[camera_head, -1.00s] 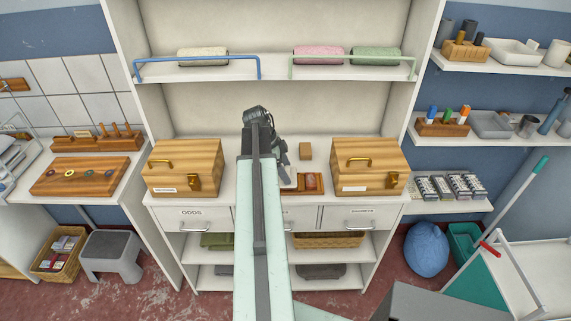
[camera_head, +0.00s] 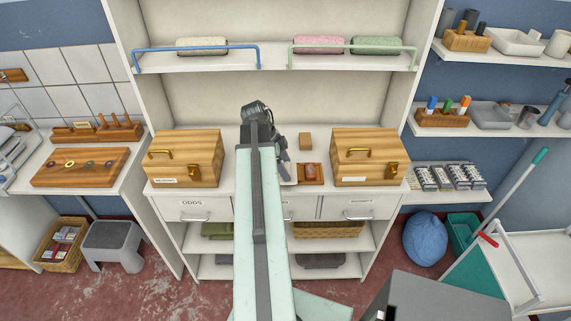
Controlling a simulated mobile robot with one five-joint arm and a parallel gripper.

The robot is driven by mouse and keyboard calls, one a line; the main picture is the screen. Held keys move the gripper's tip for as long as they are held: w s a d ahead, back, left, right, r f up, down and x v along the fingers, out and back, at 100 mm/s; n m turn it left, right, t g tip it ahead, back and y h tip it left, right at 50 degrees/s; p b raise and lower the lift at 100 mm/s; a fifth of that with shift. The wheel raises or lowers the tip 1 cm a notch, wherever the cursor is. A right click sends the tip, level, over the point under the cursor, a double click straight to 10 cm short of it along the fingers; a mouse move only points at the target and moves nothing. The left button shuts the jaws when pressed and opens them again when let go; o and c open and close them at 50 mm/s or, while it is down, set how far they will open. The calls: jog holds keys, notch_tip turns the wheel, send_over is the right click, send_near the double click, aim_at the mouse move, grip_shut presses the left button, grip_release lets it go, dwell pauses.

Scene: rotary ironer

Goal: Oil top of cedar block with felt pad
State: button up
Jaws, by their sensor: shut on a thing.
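A small light-brown block (camera_head: 305,141) stands on the white counter, right of my gripper. In front of it, a reddish-brown piece (camera_head: 310,171) lies in a shallow wooden tray (camera_head: 312,183). I cannot tell for sure which of these is the cedar block. My gripper (camera_head: 279,150) is partly hidden behind my pale green arm and hangs over the counter between the two wooden boxes, left of both pieces. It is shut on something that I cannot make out. I cannot identify the felt pad in this view.
A lidded wooden box stands on each side, left (camera_head: 185,158) and right (camera_head: 368,157). Above is a shelf (camera_head: 275,60) with blue and green rails and rolled cloths. A small free strip of counter lies around the block.

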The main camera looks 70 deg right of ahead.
jog(key=shift+r+p, duration=2.3)
jog(key=shift+r, duration=0.45)
notch_tip(320, 180, up, 3)
jog(key=p, duration=0.3)
jog(key=shift+r, duration=0.1)
jog(key=shift+s, duration=0.1)
